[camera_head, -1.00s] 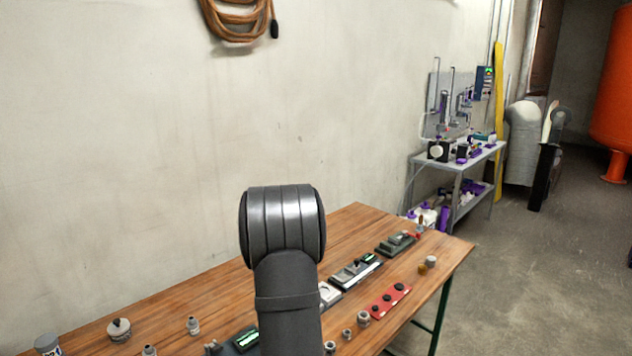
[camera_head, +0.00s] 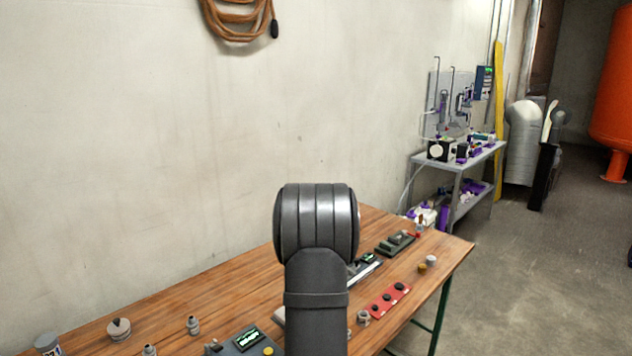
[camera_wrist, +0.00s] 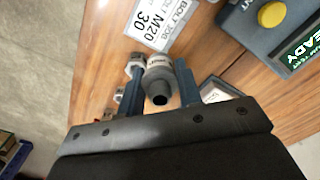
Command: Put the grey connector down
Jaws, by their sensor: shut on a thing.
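The grey connector (camera_wrist: 158,88) shows in the wrist view, a ringed grey piece with a dark round opening facing the camera. My gripper (camera_wrist: 160,76) is shut on it, one blue-grey finger on each side. The wooden table top (camera_wrist: 105,35) lies beyond it; I cannot tell whether the connector touches the table. In the head view my dark arm stands in front of the table, and the gripper and connector are hidden behind it.
Metal nuts (camera_wrist: 134,66) lie close to the left finger. A printed label card (camera_wrist: 153,22) and a grey box with a yellow button (camera_wrist: 271,14) are nearby. On the table are a red strip with black knobs (camera_head: 390,299) and small grey fittings (camera_head: 193,325).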

